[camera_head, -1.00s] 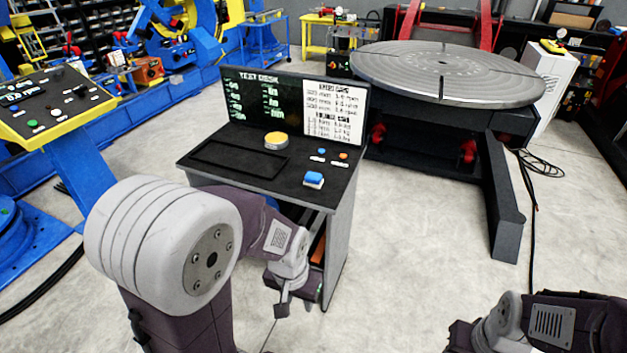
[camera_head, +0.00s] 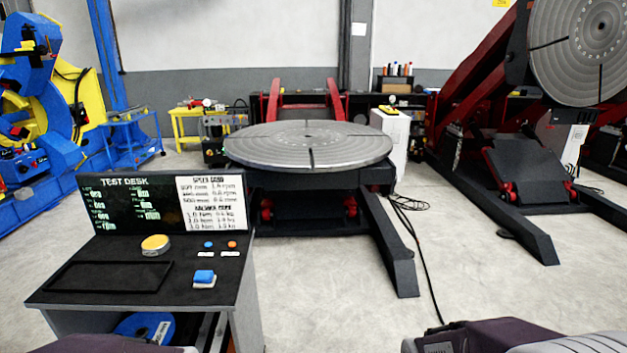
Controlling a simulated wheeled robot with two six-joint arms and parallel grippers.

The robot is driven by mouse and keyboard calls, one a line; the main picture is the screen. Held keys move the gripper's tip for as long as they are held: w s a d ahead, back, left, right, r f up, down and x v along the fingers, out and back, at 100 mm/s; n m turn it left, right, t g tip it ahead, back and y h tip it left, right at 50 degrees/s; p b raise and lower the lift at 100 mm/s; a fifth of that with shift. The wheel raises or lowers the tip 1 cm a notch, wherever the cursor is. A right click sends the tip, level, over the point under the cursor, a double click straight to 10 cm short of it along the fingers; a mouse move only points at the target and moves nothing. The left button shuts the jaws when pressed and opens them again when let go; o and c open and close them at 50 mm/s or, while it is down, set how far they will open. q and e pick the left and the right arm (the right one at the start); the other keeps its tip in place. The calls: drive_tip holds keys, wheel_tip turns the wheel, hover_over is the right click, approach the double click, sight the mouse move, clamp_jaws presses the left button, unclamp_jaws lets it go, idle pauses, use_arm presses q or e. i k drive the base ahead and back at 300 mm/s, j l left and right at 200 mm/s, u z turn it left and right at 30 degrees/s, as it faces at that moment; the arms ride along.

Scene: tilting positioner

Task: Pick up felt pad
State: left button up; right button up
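The test desk (camera_head: 75,300) stands at the lower left with an upright printed panel (camera_head: 160,204). On its top lie a round yellow disc (camera_head: 155,244) with a pale rim and a small blue block (camera_head: 204,276) on a white base. I cannot tell for sure which thing, if any, is the felt pad. A dark rectangular outline or recess lies at the left of the desk top. Only parts of my arms show at the bottom edge; both grippers are out of view.
A blue ring-shaped thing (camera_head: 146,327) sits under the desk top. A positioner with a flat round grey table (camera_head: 308,146) stands behind, its dark leg (camera_head: 392,250) reaching forward. A tilted positioner (camera_head: 580,50) stands at right. A black cable crosses the open floor.

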sight(206, 278)
drive_tip(key=i+u, duration=0.2)
drive_tip(key=i, duration=0.25)
drive_tip(key=i+l+u, duration=0.2)
drive_tip(key=i, duration=0.2)
drive_tip(key=i+l+u, duration=0.15)
drive_tip(key=i, duration=0.25)
drive_tip(key=i+l+u, duration=0.2)
drive_tip(key=i+l, duration=0.1)
drive_tip(key=i, duration=0.1)
